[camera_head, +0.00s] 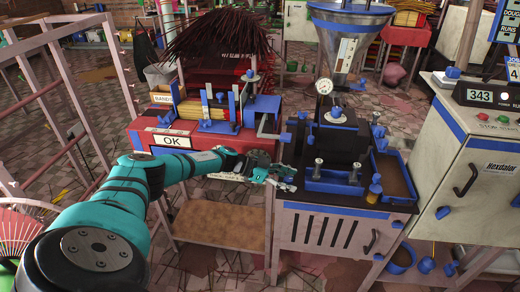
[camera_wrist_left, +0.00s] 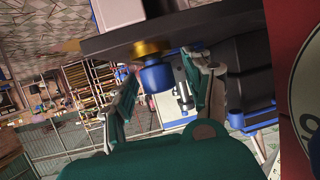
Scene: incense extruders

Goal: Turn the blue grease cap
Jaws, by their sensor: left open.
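My left gripper (camera_head: 282,176) is in front of the extruder bench in the head view. In the left wrist view its two fingers stand apart, one on each side of the cap as seen. I cannot tell whether either finger touches it. I cannot make out this cap with certainty in the head view. My right gripper is not in view.
The extruder (camera_head: 343,135) carries a metal hopper (camera_head: 348,40) and a pressure gauge (camera_head: 323,86). A blue tray (camera_head: 333,181) sits at its front. A red box marked OK (camera_head: 172,141) stands left. A control cabinet (camera_head: 470,165) stands right. A pink frame (camera_head: 75,130) is far left.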

